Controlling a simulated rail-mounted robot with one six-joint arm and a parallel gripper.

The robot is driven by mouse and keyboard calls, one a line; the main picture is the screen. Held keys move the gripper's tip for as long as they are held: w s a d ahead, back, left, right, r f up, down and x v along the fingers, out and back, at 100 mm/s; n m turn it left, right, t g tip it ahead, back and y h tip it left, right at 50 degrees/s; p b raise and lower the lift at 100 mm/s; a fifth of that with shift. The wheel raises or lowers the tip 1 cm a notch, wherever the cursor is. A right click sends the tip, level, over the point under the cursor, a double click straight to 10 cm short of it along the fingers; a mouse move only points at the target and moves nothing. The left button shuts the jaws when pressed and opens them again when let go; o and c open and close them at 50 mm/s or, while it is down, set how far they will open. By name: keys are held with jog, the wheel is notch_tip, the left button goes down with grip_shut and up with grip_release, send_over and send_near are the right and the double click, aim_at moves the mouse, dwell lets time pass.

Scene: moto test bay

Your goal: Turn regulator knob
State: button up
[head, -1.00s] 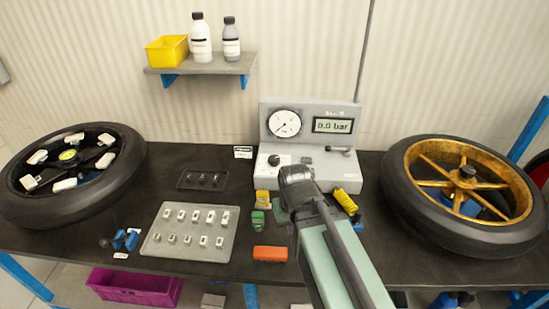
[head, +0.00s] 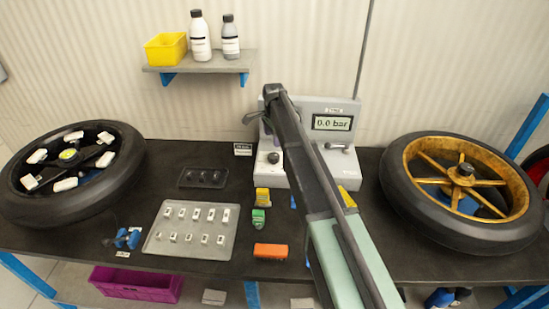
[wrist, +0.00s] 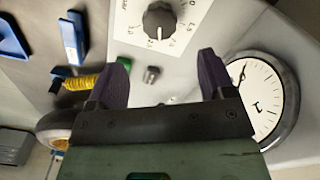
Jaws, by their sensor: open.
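The regulator knob (head: 274,158) is a dark round knob on the sloped front of the grey test unit (head: 350,175). In the wrist view the regulator knob (wrist: 160,20) shows a pointer line and a printed scale around it. My gripper (wrist: 165,57) is open and empty, its two dark fingers apart. The knob appears beyond the fingertips, between them across the picture, and not touched. In the head view my arm crosses the unit and hides the dial gauge. The dial gauge (wrist: 262,100) shows beside one finger in the wrist view. The display (head: 332,123) reads 0.0 bar.
A small lever fitting (head: 338,147) sits right of the knob. Yellow (head: 262,196), green (head: 258,219) and orange (head: 270,251) items lie in front of the unit. Wheels lie left (head: 115,165) and right (head: 400,190). A tray of small weights (head: 157,245) is left of centre.

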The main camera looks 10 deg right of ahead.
aim_at(274, 155)
notch_tip(274, 155, down, 10)
jog(key=b, duration=0.9)
jog(key=shift+f+b, duration=0.2)
jog(key=shift+b, duration=0.1)
jog(key=shift+r, duration=0.1)
jog(key=c, duration=0.9)
jog(key=shift+c, duration=0.2)
